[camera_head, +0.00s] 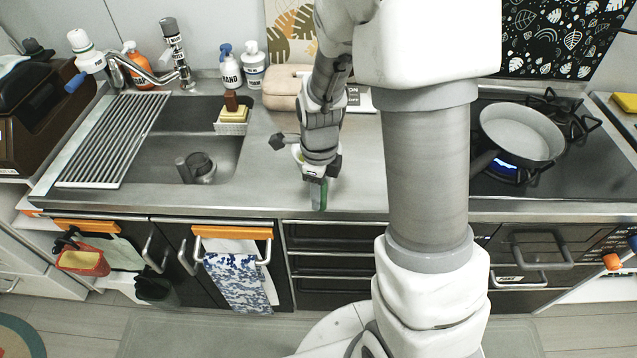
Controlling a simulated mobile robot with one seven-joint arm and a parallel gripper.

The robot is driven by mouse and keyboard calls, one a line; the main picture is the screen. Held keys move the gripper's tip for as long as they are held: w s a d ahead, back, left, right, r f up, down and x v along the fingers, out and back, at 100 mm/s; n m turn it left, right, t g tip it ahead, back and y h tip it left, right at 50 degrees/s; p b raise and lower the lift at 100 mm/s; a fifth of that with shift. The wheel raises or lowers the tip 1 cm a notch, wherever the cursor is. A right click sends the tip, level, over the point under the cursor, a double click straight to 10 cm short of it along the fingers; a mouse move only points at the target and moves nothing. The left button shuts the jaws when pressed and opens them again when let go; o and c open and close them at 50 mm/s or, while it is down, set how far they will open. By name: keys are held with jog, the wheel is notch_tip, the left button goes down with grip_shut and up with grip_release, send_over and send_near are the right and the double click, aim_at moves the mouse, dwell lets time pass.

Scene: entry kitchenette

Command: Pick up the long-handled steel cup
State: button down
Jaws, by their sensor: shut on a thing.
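My gripper (318,188) points down over the counter near its front edge, right of the sink. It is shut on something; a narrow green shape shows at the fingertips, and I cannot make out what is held. A small dark piece juts out left of my wrist; its nature is unclear.
A drying rack (112,140) covers the sink's left part. A sponge holder (232,125) hangs at its right wall. Soap bottles (230,72) and a beige case (282,90) stand behind. A pan (521,133) sits over a lit burner at right. My arm hides some counter.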

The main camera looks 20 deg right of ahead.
jog(key=shift+w+r, duration=0.1)
jog(key=shift+r, duration=0.6)
notch_tip(320, 180, up, 3)
jog(key=shift+r+p, duration=0.1)
jog(key=shift+p, duration=0.35)
jog(key=s+d+r, duration=0.2)
jog(key=d+r, duration=0.4)
jog(key=d, duration=0.5)
jog(key=shift+d+r+p, duration=0.2)
jog(key=shift+d+p, duration=0.05)
jog(key=shift+p, duration=0.1)
